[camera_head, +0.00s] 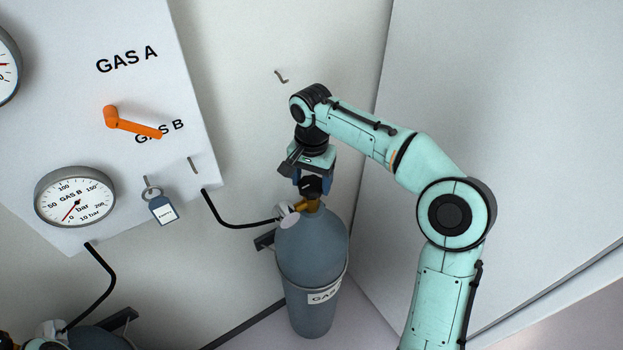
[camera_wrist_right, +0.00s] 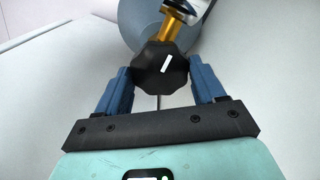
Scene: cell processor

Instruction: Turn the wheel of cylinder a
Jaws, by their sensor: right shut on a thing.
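A grey gas cylinder (camera_head: 312,250) stands upright in the corner, with a label starting "GAS"; its last letter is not readable. Its black lobed wheel (camera_head: 312,187) sits on top of a brass valve (camera_head: 312,205). My right gripper (camera_head: 310,181) reaches down onto the wheel from above. In the right wrist view, the black wheel (camera_wrist_right: 160,68) with a white mark sits between the two blue fingers of the gripper (camera_wrist_right: 160,82), which is shut on it. The cylinder body (camera_wrist_right: 140,18) shows behind the wheel. My left gripper is not in view.
A white panel (camera_head: 75,130) on the left carries an orange lever (camera_head: 130,123), a GAS B gauge (camera_head: 75,197) and a hanging key tag (camera_head: 162,208). A black hose (camera_head: 230,222) runs from the panel to the cylinder. A second cylinder (camera_head: 95,338) shows at bottom left. Walls stand close behind and right.

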